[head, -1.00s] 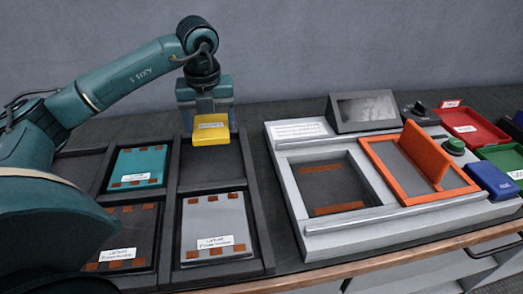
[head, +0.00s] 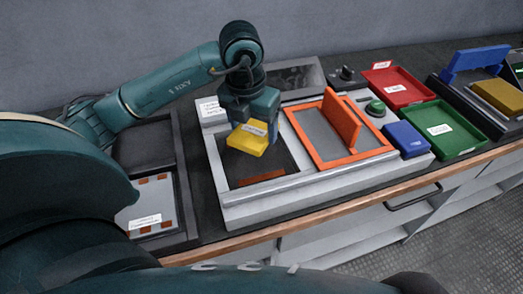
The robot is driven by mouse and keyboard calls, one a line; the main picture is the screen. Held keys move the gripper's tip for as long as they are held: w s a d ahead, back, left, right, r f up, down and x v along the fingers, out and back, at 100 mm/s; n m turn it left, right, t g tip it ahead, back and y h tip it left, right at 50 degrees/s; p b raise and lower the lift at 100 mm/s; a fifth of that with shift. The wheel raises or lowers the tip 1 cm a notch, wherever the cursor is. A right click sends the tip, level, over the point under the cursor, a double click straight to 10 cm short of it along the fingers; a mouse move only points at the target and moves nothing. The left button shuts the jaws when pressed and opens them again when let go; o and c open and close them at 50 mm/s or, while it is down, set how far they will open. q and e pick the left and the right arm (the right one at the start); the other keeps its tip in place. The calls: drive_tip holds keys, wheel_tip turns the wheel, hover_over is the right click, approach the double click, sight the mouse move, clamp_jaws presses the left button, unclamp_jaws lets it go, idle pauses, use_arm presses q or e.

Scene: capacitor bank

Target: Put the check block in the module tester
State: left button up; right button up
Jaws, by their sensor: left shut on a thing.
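The check block, a yellow block (head: 245,142) with a white label, is held in my left gripper (head: 256,120), which is shut on it. Gripper and block are above the dark recessed bay (head: 235,174) at the left of the grey module tester (head: 300,191). The block is slightly tilted in the picture and hides part of the bay. A copper-coloured contact strip shows at the bay's front. An orange frame with a raised orange flap (head: 341,117) is right of the bay. My right gripper is not in view.
A tray (head: 187,215) with a grey module (head: 150,207) stands left of the tester. A green button (head: 376,107), a blue block (head: 407,139), a red tray (head: 398,87) and a green tray (head: 445,130) are to the right. Another yellow block (head: 497,97) sits at far right.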

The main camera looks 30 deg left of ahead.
sight(255, 158)
use_arm(q)
wheel_tip(255, 158, down, 7)
drive_tip(key=shift+a+f, duration=0.1)
drive_tip(key=shift+f, duration=0.05)
idle(0.4)
drive_tip(key=shift+f, duration=0.15)
drive_tip(key=o, duration=1.2)
drive_tip(key=r, duration=0.3)
drive_tip(key=s+r, duration=0.1)
drive_tip(key=r, duration=0.7)
drive_tip(key=shift+s+r, duration=0.15)
drive_tip(key=shift+s, duration=0.15)
drive_tip(key=shift+s+r, duration=0.1)
drive_tip(key=shift+r, duration=0.35)
